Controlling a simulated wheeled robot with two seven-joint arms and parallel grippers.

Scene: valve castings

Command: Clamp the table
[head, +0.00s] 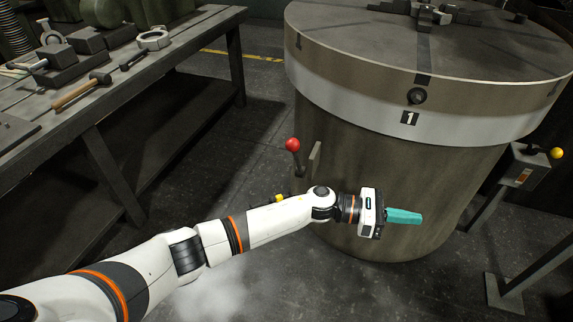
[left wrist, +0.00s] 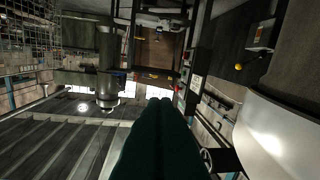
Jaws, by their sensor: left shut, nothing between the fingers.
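The large round table (head: 455,45) stands at the right in the head view, with a pale band marked 1 around it. A lever with a red knob (head: 293,145) sticks out at the left of its drum-shaped base. My left gripper (head: 418,216) is in front of the base, right of and below the red knob and apart from it. Its teal fingers are shut and empty, pointing right. In the left wrist view the shut fingers (left wrist: 160,105) look dark, and the pale band (left wrist: 285,130) curves at the right. My right gripper is not in view.
A control box (head: 527,165) with a yellow knob (head: 556,153) stands on a post right of the table. A workbench (head: 185,45) with a hammer (head: 82,91) and metal parts is at the left. Open floor lies between bench and table.

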